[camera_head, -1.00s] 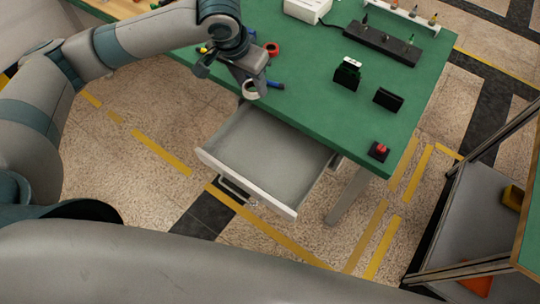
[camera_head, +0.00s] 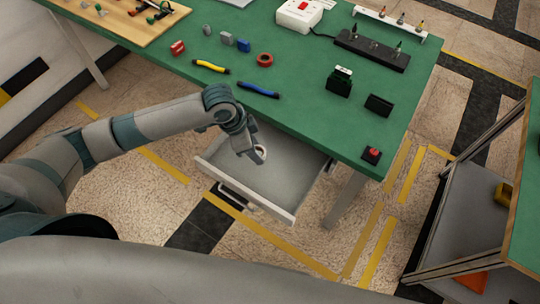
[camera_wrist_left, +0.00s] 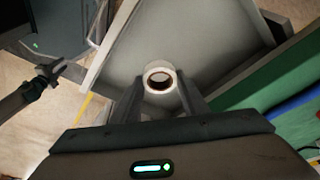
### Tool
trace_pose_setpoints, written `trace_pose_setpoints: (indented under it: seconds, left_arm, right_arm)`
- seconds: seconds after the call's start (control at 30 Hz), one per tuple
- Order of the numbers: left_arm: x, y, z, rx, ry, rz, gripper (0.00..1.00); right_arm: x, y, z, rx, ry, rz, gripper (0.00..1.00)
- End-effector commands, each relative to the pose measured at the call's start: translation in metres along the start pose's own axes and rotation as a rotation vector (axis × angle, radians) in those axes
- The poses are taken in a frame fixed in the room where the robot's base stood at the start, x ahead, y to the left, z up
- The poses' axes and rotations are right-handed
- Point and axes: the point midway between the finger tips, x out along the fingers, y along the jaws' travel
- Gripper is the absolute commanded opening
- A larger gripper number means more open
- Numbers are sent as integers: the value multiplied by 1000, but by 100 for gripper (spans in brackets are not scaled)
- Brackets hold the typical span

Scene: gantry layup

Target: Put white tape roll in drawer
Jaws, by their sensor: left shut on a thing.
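The white tape roll (camera_head: 261,152) is held at the tips of my left gripper (camera_head: 255,154), over the open drawer. In the left wrist view the white tape roll (camera_wrist_left: 160,76) sits between the two fingers of my left gripper (camera_wrist_left: 160,90), its ring opening facing the camera. The drawer (camera_head: 285,179) is pulled out from under the green table and its grey inside looks empty. In the wrist view the drawer (camera_wrist_left: 205,30) lies behind the roll. I cannot tell how high the roll is above the drawer floor.
The green table's (camera_head: 310,120) front edge is beside the arm. On it lie a blue tool (camera_head: 258,90), a yellow tool (camera_head: 211,66), a red tape roll (camera_head: 265,60) and black holders (camera_head: 378,105). A shelf (camera_head: 470,220) stands at the right.

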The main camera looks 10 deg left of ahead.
Motion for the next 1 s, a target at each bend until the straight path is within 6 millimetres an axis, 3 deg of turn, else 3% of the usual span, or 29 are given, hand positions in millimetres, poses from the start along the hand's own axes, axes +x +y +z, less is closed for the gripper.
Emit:
trace_pose_setpoints:
  seconds: [0.57,1.0]
  left_arm:
    - [11,4,4,36,2,10,19]
    - [61,4,20,35,2,9,19]
  right_arm:
    - [-2,1,4,-3,-8,0,31]
    - [-11,-4,1,-2,-5,-5,31]
